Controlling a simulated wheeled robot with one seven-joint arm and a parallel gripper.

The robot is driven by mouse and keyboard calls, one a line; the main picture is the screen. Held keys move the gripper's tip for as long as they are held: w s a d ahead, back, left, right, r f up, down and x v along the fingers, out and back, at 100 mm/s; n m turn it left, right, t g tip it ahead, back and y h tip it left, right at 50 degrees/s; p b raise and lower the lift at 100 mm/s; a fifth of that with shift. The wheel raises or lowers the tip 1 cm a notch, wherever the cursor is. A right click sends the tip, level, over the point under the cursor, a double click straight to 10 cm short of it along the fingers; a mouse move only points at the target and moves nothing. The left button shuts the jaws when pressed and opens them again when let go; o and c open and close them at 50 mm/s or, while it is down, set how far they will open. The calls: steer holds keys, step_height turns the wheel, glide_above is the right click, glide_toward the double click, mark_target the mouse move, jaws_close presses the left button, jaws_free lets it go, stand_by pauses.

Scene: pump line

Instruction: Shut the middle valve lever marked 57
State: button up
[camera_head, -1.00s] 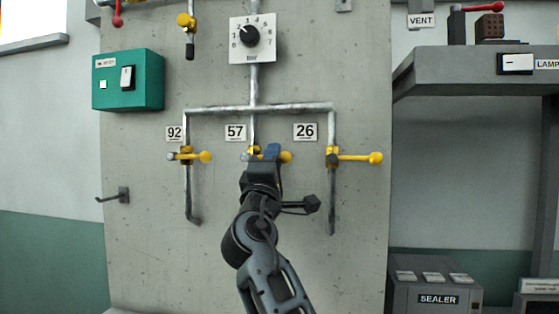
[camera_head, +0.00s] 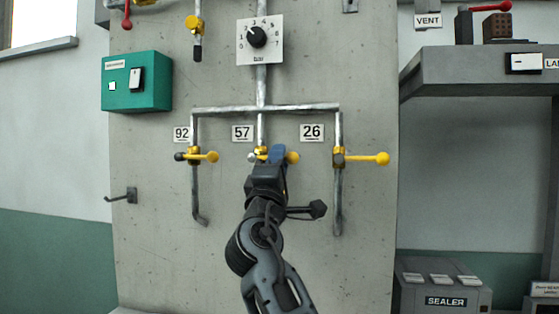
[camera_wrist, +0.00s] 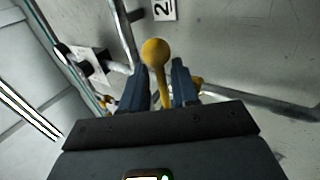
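The middle valve (camera_head: 261,152) sits under the plate marked 57 (camera_head: 242,132). Its yellow lever (camera_head: 293,157) points right, about level, across the vertical pipe, with a ball at its end. My gripper (camera_head: 277,154) is at this lever and hides its middle part in the head view. In the wrist view the lever's ball and stem (camera_wrist: 156,52) stand between the two blue fingers of my gripper (camera_wrist: 162,82). The fingers are apart, one on each side of the stem, and seem to leave gaps.
The valve marked 92 (camera_head: 195,156) is to the left and the valve marked 26 (camera_head: 340,158) to the right, both with yellow levers pointing right. A dial (camera_head: 260,38) is above. A hook (camera_head: 125,195) sticks out at left; a shelf (camera_head: 480,75) juts out at right.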

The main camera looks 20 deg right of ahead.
steer(key=b+v, duration=0.1)
steer(key=v, duration=0.5)
steer(key=shift+s+a+f, duration=0.1)
steer(key=shift+a, duration=0.1)
steer(key=s+f+n+y, duration=0.1)
steer(key=s+f+y, duration=0.15)
steer(key=f, duration=0.65)
steer(key=s+f+n+y, duration=0.1)
steer(key=f+y, duration=0.3)
steer(key=f, duration=0.5)
steer(key=s+a+f+m+g+y, duration=0.2)
steer(key=s+f+y, duration=0.3)
steer(key=s+f, duration=0.95)
steer(key=s+f+m+g+y, duration=0.15)
steer(key=s+f, duration=0.25)
steer(key=s, duration=0.5)
steer(key=s+f+m+g+y, duration=0.1)
steer(key=s+f+m, duration=0.3)
steer(key=s, duration=0.5)
steer(key=s+d+r+m, duration=0.1)
steer(key=s+r+m, duration=0.1)
steer(key=s, duration=0.6)
steer(key=s+d+r+m+g, duration=0.1)
steer(key=s+r+m, duration=0.1)
steer(key=s, duration=0.6)
steer(key=shift+s+d+m, duration=0.15)
steer(key=shift+m, duration=0.7)
